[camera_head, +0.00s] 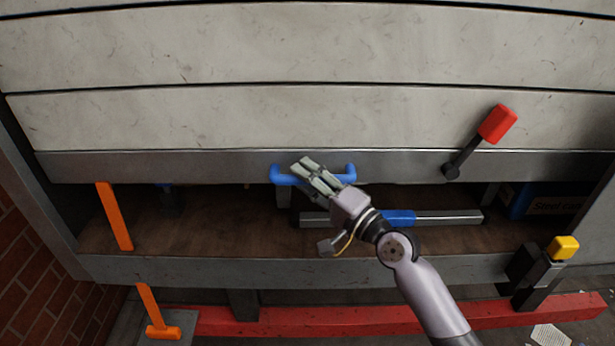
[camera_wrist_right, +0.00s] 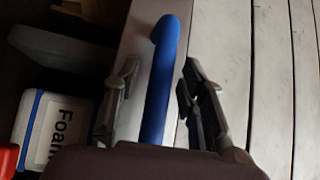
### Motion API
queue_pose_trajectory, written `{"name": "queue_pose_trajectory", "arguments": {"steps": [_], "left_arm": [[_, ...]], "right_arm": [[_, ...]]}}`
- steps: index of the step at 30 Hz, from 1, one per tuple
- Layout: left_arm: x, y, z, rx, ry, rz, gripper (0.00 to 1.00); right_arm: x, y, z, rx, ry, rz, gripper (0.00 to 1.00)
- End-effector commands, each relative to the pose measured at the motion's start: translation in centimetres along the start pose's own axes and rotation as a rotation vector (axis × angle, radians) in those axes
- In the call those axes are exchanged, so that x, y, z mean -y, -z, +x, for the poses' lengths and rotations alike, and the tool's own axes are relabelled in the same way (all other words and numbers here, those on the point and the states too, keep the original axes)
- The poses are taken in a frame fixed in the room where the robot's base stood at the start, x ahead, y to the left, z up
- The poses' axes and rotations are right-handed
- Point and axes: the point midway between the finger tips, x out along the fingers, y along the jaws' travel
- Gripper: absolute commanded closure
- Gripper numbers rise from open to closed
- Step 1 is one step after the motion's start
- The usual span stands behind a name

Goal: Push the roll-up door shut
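The roll-up door (camera_head: 300,118) has pale, wide slats and a grey metal bottom rail (camera_head: 130,166). The rail hangs above the wooden counter (camera_head: 190,225), leaving a gap. A blue bar handle (camera_head: 340,178) is fixed to the rail. My right gripper (camera_head: 313,172) is at the handle and covers its middle in the head view. In the right wrist view, the handle (camera_wrist_right: 161,90) lies between the two spread fingers, with visible space on both sides, so the gripper is open around it. My left gripper is not in view.
A red-ended lever (camera_head: 497,124) sticks out at the door's right. An orange bar (camera_head: 115,216) stands at left and a yellow-topped post (camera_head: 563,248) at right. A grey bar with a blue grip (camera_head: 399,217) lies behind my wrist. A red beam (camera_head: 290,320) runs below.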

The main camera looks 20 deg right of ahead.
Motion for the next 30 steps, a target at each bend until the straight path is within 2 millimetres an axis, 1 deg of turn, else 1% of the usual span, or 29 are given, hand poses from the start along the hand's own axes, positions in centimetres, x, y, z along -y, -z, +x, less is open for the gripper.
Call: {"name": "queue_pose_trajectory", "arguments": {"steps": [5,22,30], "left_arm": [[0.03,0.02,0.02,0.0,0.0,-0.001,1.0],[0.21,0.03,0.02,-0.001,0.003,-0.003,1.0],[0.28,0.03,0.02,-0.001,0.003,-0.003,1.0]], "right_arm": [[-0.04,0.0,-0.02,0.0,0.0,0.0,0.62],[-0.06,0.02,-0.06,0.0,-0.001,0.0,1.0],[-0.11,0.01,-0.06,0.0,-0.002,0.0,1.0]]}}
